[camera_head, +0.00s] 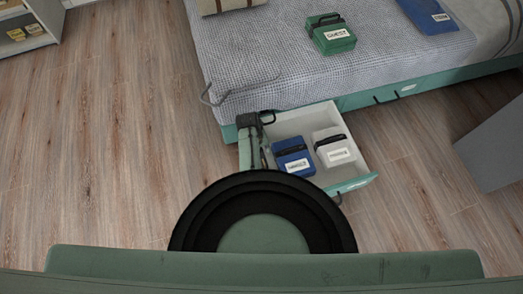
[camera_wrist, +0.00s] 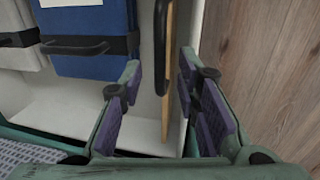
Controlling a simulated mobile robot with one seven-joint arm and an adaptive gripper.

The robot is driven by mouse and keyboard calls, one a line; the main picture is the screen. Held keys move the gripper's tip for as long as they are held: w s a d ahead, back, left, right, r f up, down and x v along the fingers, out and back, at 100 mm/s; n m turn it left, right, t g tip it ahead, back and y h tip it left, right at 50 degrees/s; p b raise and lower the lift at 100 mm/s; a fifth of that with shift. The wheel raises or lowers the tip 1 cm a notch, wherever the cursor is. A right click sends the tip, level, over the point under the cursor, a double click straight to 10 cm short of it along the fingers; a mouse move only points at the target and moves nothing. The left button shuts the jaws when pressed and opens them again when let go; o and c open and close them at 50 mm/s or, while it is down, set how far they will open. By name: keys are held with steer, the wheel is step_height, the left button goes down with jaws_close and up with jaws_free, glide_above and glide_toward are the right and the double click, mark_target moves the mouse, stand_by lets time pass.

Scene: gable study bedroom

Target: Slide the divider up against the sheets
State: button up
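The open drawer (camera_head: 352,150) under the bed holds a blue strapped bundle (camera_head: 291,146) and a white strapped bundle (camera_head: 331,139), both labelled, which look like the sheets. The bundles also show at the upper left of the wrist view, blue (camera_wrist: 85,25) and white (camera_wrist: 22,50). A thin upright board with a wooden edge, apparently the divider (camera_wrist: 166,112), stands near the drawer's side wall, with a dark handle (camera_wrist: 160,42). There is a gap between it and the blue bundle. My gripper (camera_wrist: 160,70) is open, one finger on each side of the board. My arm hides the board in the head view.
A bed (camera_head: 262,65) stands behind the drawer, bearing a green case (camera_head: 331,36) and a blue case (camera_head: 427,14). A grey block-like piece (camera_head: 497,148) stands at right. Open wooden floor (camera_head: 100,130) lies at left.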

steer(key=shift+c, duration=0.5)
jaws_close()
steer(key=shift+d, duration=0.1)
stand_by(0.4)
